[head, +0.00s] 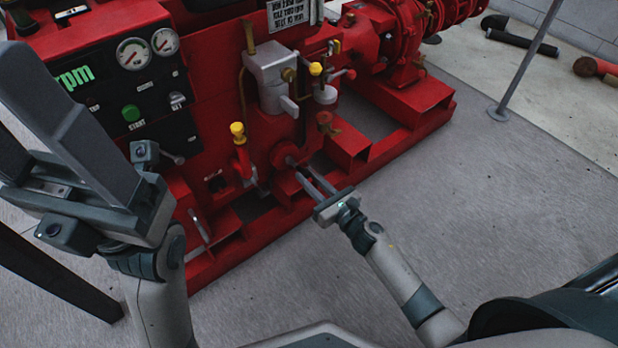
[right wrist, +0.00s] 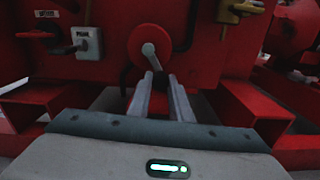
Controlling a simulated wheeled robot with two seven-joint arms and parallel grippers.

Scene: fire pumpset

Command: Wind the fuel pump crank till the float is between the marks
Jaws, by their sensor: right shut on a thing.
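The round red hub (head: 285,155) with a short grey crank arm is low on the front of the red pumpset; it also shows in the right wrist view (right wrist: 147,38). The crank's grey end (right wrist: 149,50) points down toward my fingers. My right gripper (head: 303,180) reaches it from below right, its two fingers close together and shut on the crank handle, which they mostly hide. My left gripper (head: 85,125) is raised large at the left, away from the crank; its finger gap cannot be made out. I cannot make out the float or its marks.
A black panel (head: 118,100) with two gauges and a green button is at the upper left. A grey box (head: 272,78) and yellow-capped fittings (head: 238,130) sit above the crank. Red base rails (head: 415,120) run below. A grey post (head: 528,60) stands right; the floor between is clear.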

